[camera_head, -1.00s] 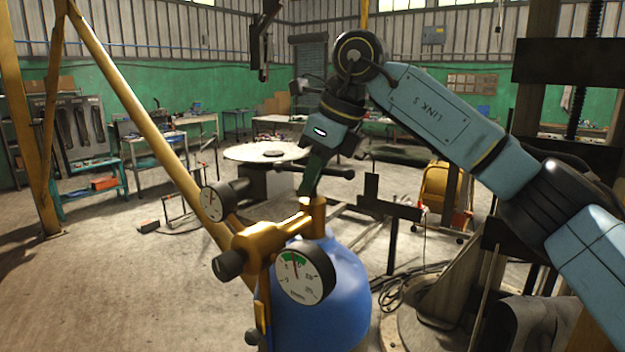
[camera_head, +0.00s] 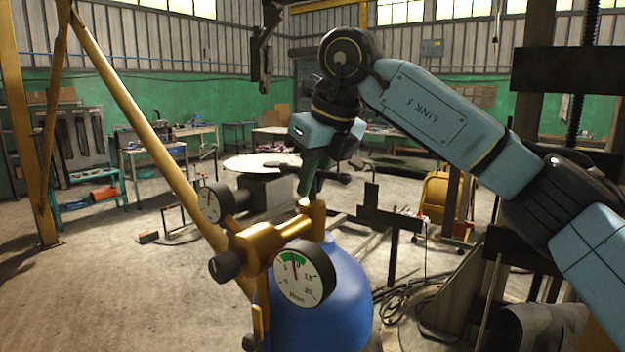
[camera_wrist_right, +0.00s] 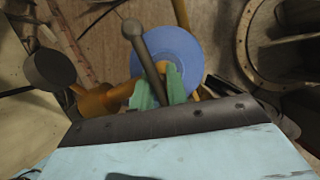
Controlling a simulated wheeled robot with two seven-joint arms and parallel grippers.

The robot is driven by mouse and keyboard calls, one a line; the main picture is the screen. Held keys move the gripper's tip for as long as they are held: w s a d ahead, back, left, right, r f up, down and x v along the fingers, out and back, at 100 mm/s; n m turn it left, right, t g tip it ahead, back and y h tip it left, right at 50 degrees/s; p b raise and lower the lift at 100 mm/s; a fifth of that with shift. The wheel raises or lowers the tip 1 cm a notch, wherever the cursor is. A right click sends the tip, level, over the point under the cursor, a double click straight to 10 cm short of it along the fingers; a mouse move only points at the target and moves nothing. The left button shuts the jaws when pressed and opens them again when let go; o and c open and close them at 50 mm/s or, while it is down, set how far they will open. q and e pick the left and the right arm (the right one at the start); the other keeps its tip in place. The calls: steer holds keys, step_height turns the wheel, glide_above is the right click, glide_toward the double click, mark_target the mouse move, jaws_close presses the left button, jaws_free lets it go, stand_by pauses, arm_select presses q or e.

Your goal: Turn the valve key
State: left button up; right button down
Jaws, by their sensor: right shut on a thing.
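The valve key is a dark bar with a ball end (camera_wrist_right: 148,62). In the head view part of it (camera_head: 334,177) shows above the brass valve (camera_head: 275,238) on a blue cylinder (camera_head: 340,295). My right gripper (camera_head: 309,180) comes down from above, its green fingers shut on the key. In the right wrist view the bar passes between the fingers (camera_wrist_right: 160,88) and its ball end sticks out beyond them. The fingers hide part of the key. My left gripper is not in view.
A round gauge (camera_head: 303,274) faces the camera on the valve, and a second gauge (camera_head: 210,203) sits to its left. A black knob (camera_head: 226,265) sticks out at the left. A yellow slanted post (camera_head: 140,115) stands behind. Open floor (camera_head: 120,290) lies to the left.

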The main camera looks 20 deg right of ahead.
steer(key=c, duration=1.4)
jaws_free()
steer(key=v, duration=1.3)
steer(key=shift+r+b, duration=0.25)
steer(key=shift+b, duration=0.15)
